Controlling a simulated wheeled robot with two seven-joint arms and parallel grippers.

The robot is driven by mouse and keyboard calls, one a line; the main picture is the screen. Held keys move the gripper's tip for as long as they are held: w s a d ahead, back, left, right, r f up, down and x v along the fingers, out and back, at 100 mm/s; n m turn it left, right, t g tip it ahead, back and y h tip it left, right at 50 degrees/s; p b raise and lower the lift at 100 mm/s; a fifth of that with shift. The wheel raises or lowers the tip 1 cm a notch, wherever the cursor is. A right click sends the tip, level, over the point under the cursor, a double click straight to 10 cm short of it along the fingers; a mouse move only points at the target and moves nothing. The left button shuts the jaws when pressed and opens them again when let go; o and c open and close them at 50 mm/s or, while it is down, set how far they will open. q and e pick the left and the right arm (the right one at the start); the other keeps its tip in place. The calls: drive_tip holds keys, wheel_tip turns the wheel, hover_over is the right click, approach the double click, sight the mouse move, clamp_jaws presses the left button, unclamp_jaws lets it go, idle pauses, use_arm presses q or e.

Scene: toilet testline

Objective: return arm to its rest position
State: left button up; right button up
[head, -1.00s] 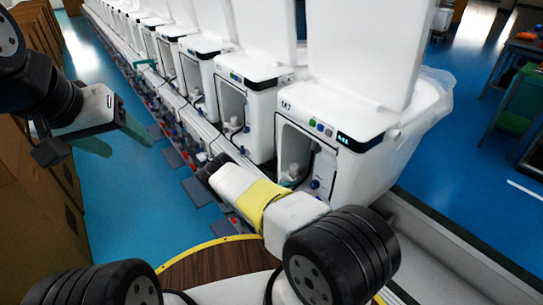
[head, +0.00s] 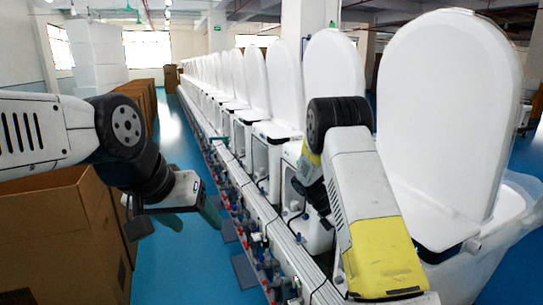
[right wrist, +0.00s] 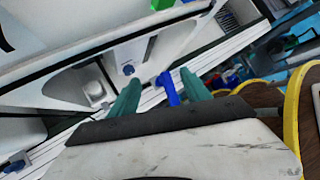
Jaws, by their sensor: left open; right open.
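My left gripper (head: 190,214) hangs at the left of the head view, with green fingers apart and nothing between them. It is over the blue aisle, beside the cardboard boxes. My right arm (head: 375,215), white with yellow covers and a black joint, is raised and folded in front of the toilet row. Its gripper cannot be made out in the head view. In the right wrist view my right gripper (right wrist: 161,92) shows two green fingers apart. A blue part (right wrist: 168,90) shows between them; I cannot tell how far beyond the fingertips it is.
White toilets (head: 450,130) with raised lids stand in a long row on the right, close to my right arm. A rail with coloured fittings (head: 262,255) runs along them. Cardboard boxes (head: 60,235) stand at left. The blue floor aisle (head: 185,262) between is clear.

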drive_tip(key=s+a+r+m+t+y, duration=0.25)
drive_tip(key=s+r+m, duration=0.3)
drive_tip(key=r, duration=0.35)
drive_tip(key=s+a+r+m+t+y, duration=0.2)
drive_tip(key=s+a+r+m+y, duration=0.3)
drive_tip(key=r, duration=0.4)
drive_tip(key=s+a+r+m+t+y, duration=0.1)
drive_tip(key=s+a+r+m+t, duration=0.1)
drive_tip(key=s, duration=0.4)
drive_tip(key=s+a+r+m+t+y, duration=0.1)
drive_tip(key=s+a+r+m+t, duration=0.1)
drive_tip(key=s+r+m, duration=0.3)
drive_tip(key=shift+s+r+m+t, duration=0.2)
drive_tip(key=shift+s+m+t, duration=0.6)
drive_tip(key=shift+s, duration=0.45)
drive_tip(key=shift+y, duration=0.25)
